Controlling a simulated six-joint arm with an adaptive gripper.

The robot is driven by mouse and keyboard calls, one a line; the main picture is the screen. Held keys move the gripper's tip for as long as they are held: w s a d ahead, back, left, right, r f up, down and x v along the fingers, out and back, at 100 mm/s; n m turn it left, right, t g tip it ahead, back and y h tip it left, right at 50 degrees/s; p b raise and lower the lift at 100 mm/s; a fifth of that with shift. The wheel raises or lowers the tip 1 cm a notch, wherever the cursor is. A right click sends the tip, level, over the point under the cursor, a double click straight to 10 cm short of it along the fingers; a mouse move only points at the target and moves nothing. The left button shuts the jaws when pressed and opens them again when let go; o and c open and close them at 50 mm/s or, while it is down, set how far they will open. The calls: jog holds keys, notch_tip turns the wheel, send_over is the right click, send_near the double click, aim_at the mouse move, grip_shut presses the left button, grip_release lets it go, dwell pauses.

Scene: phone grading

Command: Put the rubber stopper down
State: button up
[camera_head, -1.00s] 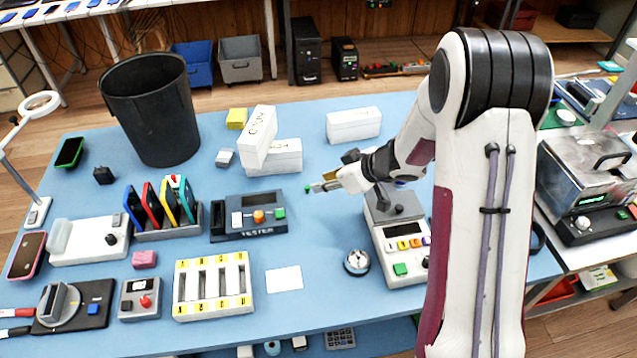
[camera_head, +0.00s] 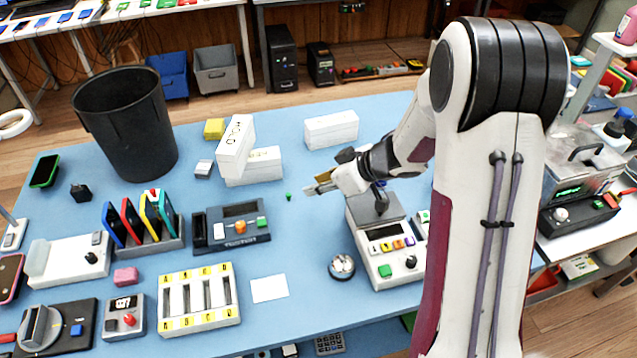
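The fingers are small in this view, so fine detail is hard to see.
The tester (camera_head: 232,224) lies to the left and the scale (camera_head: 376,208) stands close below my wrist. White boxes (camera_head: 252,167) (camera_head: 331,130) lie behind. A round metal item (camera_head: 342,266) and a white card (camera_head: 269,288) lie in front. Blue table (camera_head: 300,240) is bare around the stopper.

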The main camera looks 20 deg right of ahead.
jog(key=w+d+r+m+t+h, duration=0.1)
jog(key=d+r+m+t+h, duration=0.35)
jog(key=r, duration=0.75)
jog(key=s+d+r+m+g+h, duration=0.1)
jog(key=s+d+r+h, duration=0.35)
jog(key=s+r, duration=0.35)
jog(key=s+a+m+g+y, duration=0.1)
jog(key=s+a, duration=0.3)
jog(key=s, duration=0.8)
jog(key=s+a+f+m+g+y, duration=0.1)
jog(key=s+a+m+g+y, duration=0.1)
jog(key=s, duration=1.1)
jog(key=shift+s+a+g, duration=0.25)
jog(key=shift+a+g, duration=0.5)
jog(key=shift+a, duration=0.5)
jog(key=shift+o, duration=0.6)
